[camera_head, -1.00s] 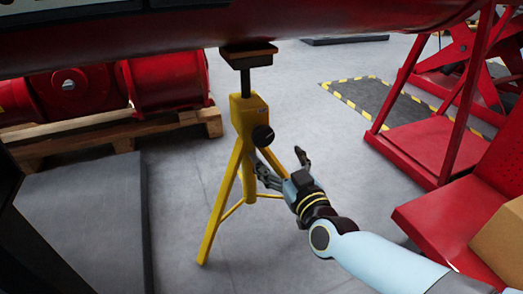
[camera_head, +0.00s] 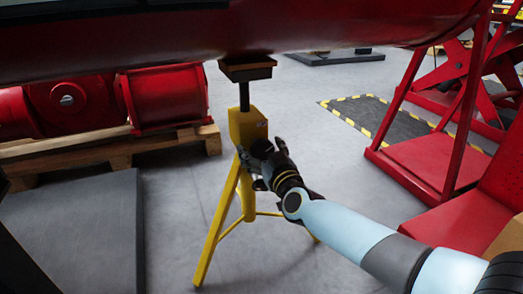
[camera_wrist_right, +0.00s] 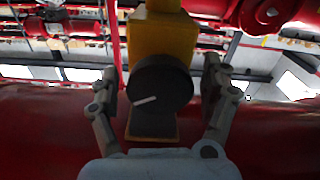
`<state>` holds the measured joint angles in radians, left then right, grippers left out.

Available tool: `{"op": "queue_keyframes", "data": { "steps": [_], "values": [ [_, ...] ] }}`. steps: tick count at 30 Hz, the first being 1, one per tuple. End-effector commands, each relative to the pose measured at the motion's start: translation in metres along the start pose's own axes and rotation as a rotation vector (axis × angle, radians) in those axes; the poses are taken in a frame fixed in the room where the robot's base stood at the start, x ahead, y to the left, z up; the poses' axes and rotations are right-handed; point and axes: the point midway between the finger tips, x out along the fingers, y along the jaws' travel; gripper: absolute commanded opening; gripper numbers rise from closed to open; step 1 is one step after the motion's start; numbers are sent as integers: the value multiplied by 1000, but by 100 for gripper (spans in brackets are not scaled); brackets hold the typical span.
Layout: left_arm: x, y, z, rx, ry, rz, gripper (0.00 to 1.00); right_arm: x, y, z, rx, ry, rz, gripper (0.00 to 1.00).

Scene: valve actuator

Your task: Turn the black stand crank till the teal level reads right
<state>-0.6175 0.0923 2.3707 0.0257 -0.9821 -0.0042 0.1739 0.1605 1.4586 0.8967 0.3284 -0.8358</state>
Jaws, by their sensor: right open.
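The black stand crank (camera_head: 261,148) is a round dark knob on the yellow stand (camera_head: 247,125), partly covered by my right gripper in the head view. In the right wrist view, which looks inverted, the crank (camera_wrist_right: 160,85) shows as a black disc with a short pale mark, in front of the yellow stand body. My right gripper (camera_wrist_right: 160,70) is open, one finger on each side of the disc, with visible gaps at both sides. In the head view my right gripper (camera_head: 257,165) is at the crank. I cannot make out any teal level. My left gripper is not in view.
A large red pipe (camera_head: 250,30) runs overhead, above the stand's top plate (camera_head: 247,68). Red machinery (camera_head: 70,98) sits on a wooden pallet (camera_head: 110,150) at left. A red frame (camera_head: 430,165) stands at right. Grey floor around the tripod legs is open.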

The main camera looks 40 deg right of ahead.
Motion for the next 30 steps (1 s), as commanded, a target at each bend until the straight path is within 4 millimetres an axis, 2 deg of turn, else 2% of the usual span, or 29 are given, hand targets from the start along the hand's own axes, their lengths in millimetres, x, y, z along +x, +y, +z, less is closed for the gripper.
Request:
{"op": "queue_keyframes", "data": {
  "steps": [2,13,23,30],
  "values": [
    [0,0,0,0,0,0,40,0,0,0,0,0,0,74],
    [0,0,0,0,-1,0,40,0,0,0,0,0,0,26],
    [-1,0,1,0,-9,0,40,0,0,0,34,0,0,24],
    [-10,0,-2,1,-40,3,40,0,0,0,168,-1,-1,24]
  ]
}}
